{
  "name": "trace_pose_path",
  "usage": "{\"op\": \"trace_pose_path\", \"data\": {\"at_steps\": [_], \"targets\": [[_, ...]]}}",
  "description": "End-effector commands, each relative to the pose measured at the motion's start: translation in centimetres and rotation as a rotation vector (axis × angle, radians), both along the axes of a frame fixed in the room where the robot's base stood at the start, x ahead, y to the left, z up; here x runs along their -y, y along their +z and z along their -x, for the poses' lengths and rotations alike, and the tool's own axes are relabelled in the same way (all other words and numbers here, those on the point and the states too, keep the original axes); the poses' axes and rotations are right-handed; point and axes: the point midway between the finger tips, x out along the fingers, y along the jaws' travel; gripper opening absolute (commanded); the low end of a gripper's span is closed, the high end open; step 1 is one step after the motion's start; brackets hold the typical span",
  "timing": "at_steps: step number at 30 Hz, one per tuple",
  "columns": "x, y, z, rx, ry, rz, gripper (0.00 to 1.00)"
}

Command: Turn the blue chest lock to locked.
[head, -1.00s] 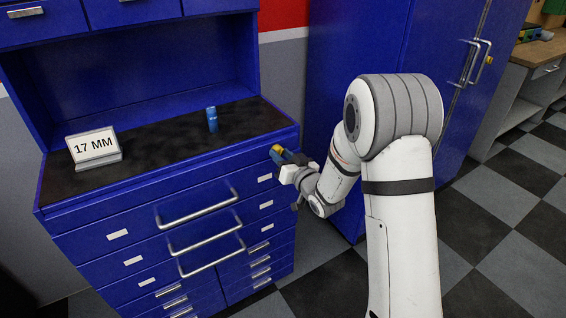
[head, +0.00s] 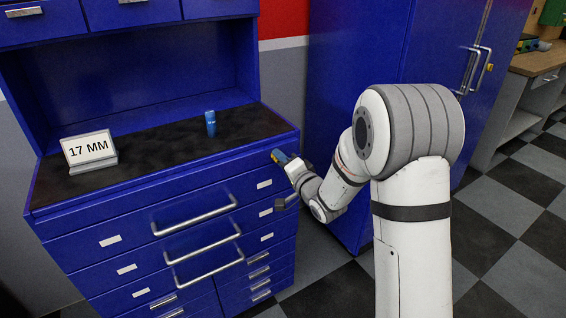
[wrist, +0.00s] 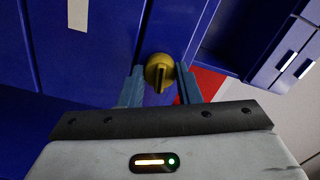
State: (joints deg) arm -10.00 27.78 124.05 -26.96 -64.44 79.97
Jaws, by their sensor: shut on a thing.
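The blue chest (head: 130,222) stands at the left in the head view, with a dark worktop and several drawers. Its lock is a yellow round knob (wrist: 160,72) with a dark slot-like line, shown in the wrist view. My gripper (wrist: 160,80) has one blue-grey finger on each side of the knob and is shut on it. The line on the knob runs nearly upright in the wrist view. In the head view my gripper (head: 278,156) is at the chest's upper right front corner, and its fingers hide the knob there.
A 17 MM sign (head: 88,150) and a small blue object (head: 210,123) stand on the worktop. Drawer handles (head: 195,216) stick out below. A tall blue cabinet (head: 350,60) stands behind my arm. The checkered floor (head: 510,195) at right is clear.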

Motion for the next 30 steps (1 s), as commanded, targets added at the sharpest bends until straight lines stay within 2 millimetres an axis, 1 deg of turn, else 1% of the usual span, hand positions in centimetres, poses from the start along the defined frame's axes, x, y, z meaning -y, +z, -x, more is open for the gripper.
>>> {"op": "trace_pose_path", "data": {"at_steps": [6,12,29,30], "targets": [[0.13,0.21,-0.15,-0.065,-0.004,-0.105,0.07],[0.15,0.22,-0.16,-0.100,-0.005,-0.157,0.07],[0.18,0.23,-0.17,-0.113,-0.005,-0.178,0.07],[0.17,0.23,-0.16,-0.113,-0.005,-0.178,0.34]]}}
